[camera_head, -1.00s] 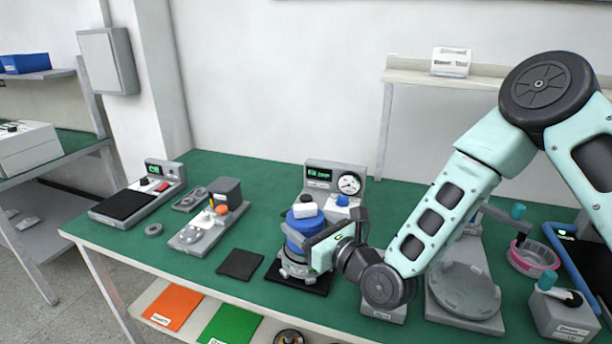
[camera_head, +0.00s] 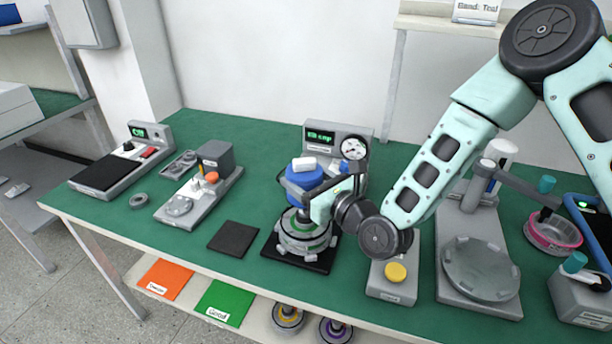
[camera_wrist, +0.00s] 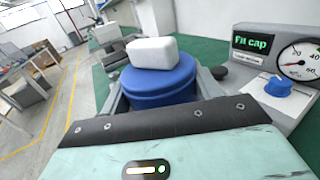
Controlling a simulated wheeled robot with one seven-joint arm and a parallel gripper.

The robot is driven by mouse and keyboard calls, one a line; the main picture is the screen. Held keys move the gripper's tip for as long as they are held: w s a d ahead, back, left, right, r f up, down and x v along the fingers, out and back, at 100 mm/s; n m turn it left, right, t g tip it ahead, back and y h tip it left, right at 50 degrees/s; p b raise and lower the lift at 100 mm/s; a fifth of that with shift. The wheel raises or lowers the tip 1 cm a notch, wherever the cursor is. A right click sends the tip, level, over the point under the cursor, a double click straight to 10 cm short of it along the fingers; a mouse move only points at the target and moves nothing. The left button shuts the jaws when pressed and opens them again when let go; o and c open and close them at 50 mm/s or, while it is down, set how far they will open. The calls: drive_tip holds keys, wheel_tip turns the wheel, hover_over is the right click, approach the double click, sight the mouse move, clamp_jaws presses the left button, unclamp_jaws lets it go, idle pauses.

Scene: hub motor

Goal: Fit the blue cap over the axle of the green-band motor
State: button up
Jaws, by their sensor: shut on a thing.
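The blue cap (camera_head: 303,181), with a white block (camera_head: 304,163) on its top, is held by my gripper (camera_head: 308,190) above the motor. My gripper's fingers close on the cap from both sides in the wrist view, where the cap (camera_wrist: 160,84) looks upright. The grey green-band motor (camera_head: 301,241) stands on a black mat on the green bench, directly under the cap. Its axle is mostly hidden by the cap and gripper. I cannot tell whether the cap touches the axle.
Behind the motor is a tester with a dial (camera_head: 354,147); its screen (camera_wrist: 253,43) reads "Fit cap". A yellow-button box (camera_head: 395,273) and a grey press (camera_head: 479,268) stand to the right. An empty dark mat (camera_head: 234,239) lies left. Other motors (camera_head: 334,331) sit on the lower shelf.

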idle(0.3)
drive_tip(key=shift+f+b, duration=1.05)
drive_tip(key=shift+f, duration=0.3)
drive_tip(key=shift+f, duration=0.1)
drive_tip(key=shift+f+b, duration=1.05)
drive_tip(key=shift+f, duration=0.1)
drive_tip(key=shift+f+b, duration=0.85)
drive_tip(key=shift+f, duration=0.25)
drive_tip(key=o, duration=1.1)
